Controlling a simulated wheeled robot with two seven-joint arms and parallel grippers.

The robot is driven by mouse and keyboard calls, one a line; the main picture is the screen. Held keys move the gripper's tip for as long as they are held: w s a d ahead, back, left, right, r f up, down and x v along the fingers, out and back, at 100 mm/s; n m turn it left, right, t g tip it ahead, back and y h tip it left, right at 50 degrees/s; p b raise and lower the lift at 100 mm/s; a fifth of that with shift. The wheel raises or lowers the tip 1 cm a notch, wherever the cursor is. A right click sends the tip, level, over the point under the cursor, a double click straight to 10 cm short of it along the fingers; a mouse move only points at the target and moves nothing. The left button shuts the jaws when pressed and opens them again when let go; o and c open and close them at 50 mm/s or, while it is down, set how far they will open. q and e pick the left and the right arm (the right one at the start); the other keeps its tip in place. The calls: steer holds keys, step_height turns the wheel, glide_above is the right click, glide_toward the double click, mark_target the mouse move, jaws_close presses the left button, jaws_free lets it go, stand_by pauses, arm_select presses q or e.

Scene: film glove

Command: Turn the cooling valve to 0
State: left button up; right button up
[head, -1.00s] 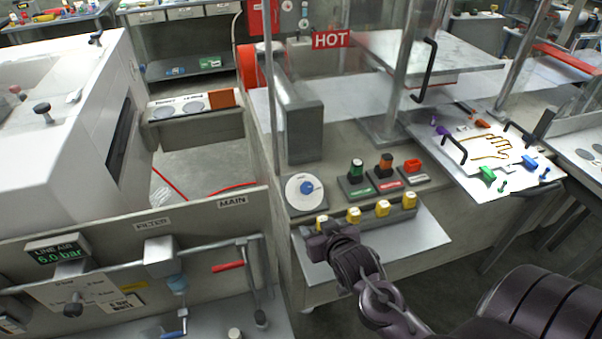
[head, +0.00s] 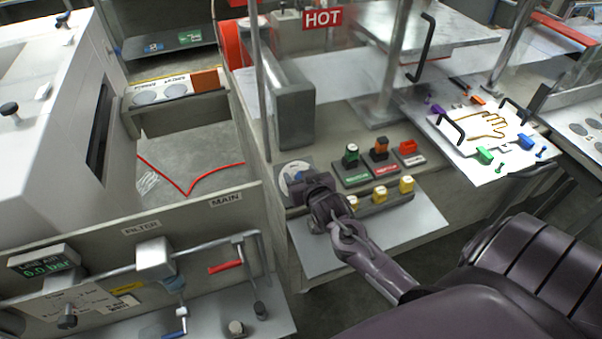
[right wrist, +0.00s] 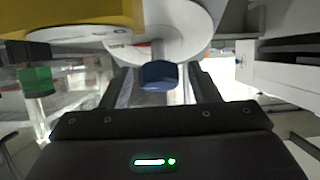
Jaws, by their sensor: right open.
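The cooling valve is a white round dial (head: 290,170) with a blue knob on the grey bench top. In the head view my right gripper (head: 304,184) covers much of the dial and the knob. In the right wrist view the white dial (right wrist: 185,32) is at the top, and the blue knob (right wrist: 158,74) is between the open fingers of my right gripper (right wrist: 160,88). I cannot tell whether the fingers touch the knob. The dial's markings and the knob's pointing direction cannot be read. My left gripper is not in view.
A row of yellow-capped blocks (head: 380,194) sits close to the right of my gripper. A grey post (head: 295,115) rises behind the dial. Pipes with a red lever (head: 226,267) are at lower left.

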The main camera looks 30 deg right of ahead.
steer(key=c, duration=1)
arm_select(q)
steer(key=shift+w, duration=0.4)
arm_select(e)
steer(key=shift+o, duration=0.2)
